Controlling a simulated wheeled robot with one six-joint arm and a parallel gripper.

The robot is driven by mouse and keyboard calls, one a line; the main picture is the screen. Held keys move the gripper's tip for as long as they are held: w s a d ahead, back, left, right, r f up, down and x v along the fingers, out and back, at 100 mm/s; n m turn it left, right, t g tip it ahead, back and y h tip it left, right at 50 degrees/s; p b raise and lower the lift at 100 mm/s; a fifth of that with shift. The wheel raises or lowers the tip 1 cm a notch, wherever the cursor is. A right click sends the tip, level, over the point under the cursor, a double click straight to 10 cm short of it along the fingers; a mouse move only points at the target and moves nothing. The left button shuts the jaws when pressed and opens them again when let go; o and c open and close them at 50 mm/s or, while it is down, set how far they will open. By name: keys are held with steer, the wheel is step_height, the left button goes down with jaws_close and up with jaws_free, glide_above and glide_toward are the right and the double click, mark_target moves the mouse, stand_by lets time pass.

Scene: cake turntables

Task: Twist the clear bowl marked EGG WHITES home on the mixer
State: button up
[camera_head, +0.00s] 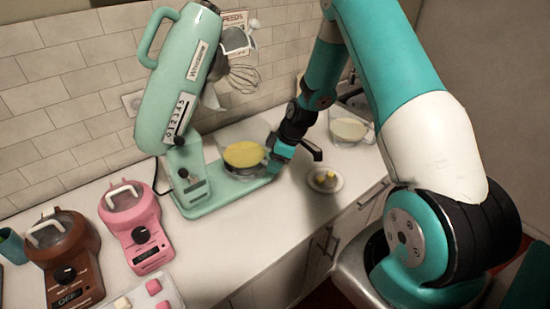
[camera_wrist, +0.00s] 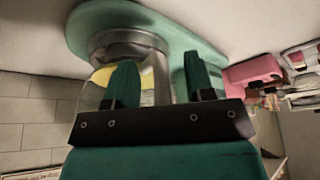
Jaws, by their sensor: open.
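The mint green mixer (camera_head: 165,90) stands with its head tilted up and its whisk (camera_head: 243,78) clear of the bowl. A clear bowl with yellow contents (camera_head: 244,155) sits upright on the mixer's base; it also shows in the wrist view (camera_wrist: 103,77). I cannot read a mark on it, nor tell whether it is locked. My gripper (camera_head: 278,148) is at the bowl's right side. In the wrist view my open gripper (camera_wrist: 160,68) has its fingers apart, with a grey upright part of the bowl, perhaps its handle, between them. Contact is unclear.
Another clear bowl with pale contents (camera_head: 348,130) stands at the right; its mark is not readable. A pink machine (camera_head: 137,228) and a brown one (camera_head: 65,255) stand at the left.

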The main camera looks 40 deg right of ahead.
mark_target(249, 152)
steer(key=shift+c, duration=0.5)
jaws_close()
steer(key=shift+s+a+m+t+b, duration=0.15)
steer(key=shift+a+m+t+b, duration=0.15)
steer(key=shift+a+m, duration=0.45)
steer(key=shift+a, duration=0.1)
steer(key=shift+a+m+h, duration=0.3)
steer(key=shift+a+m, duration=0.35)
steer(key=shift+a, duration=0.1)
steer(key=shift+a, duration=0.1)
steer(key=shift+a+m+t+h, duration=0.3)
steer(key=shift+a+m, duration=0.35)
steer(key=shift+m, duration=0.05)
